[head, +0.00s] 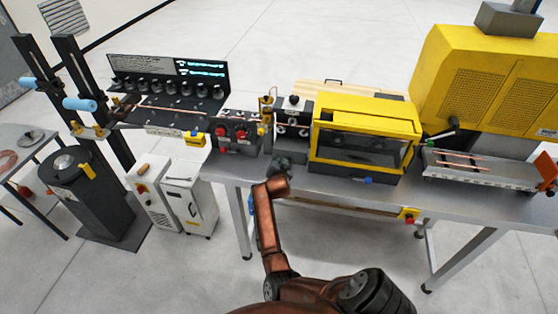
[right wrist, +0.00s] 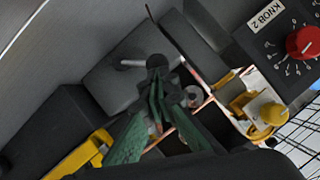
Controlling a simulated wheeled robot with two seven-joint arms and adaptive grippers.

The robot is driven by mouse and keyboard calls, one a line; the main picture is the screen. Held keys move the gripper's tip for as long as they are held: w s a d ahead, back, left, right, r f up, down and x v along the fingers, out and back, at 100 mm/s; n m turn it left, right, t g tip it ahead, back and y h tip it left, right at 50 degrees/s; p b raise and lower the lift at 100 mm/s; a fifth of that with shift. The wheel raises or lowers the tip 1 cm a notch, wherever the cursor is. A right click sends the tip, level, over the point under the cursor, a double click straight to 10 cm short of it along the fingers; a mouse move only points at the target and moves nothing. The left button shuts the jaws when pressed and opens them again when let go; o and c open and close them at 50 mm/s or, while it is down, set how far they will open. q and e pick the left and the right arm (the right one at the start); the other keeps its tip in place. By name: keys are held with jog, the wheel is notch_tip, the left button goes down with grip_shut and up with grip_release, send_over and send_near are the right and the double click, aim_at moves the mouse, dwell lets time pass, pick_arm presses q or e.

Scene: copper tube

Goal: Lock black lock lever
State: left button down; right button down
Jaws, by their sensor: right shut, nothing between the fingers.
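My right gripper (head: 284,166) is at the front edge of the workbench, between the red-knob box and the yellow machine. In the right wrist view its green fingers (right wrist: 157,98) are together and empty, in front of a dark grey block. A short grey lever (right wrist: 132,63) with a dark round end stands at this block, just beyond the fingertips; whether they touch cannot be told. I cannot tell for sure if this is the black lock lever. A thin copper tube (right wrist: 222,88) passes behind the fingers. My left gripper is not in view.
A red knob (right wrist: 304,41) labelled KNOB 2 and a yellow-capped fitting (right wrist: 272,112) are close on the right in the wrist view. In the head view, a yellow-framed machine (head: 365,132) stands right of the gripper.

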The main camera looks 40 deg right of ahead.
jog(key=v, duration=0.7)
jog(key=shift+s, duration=0.15)
dwell(0.3)
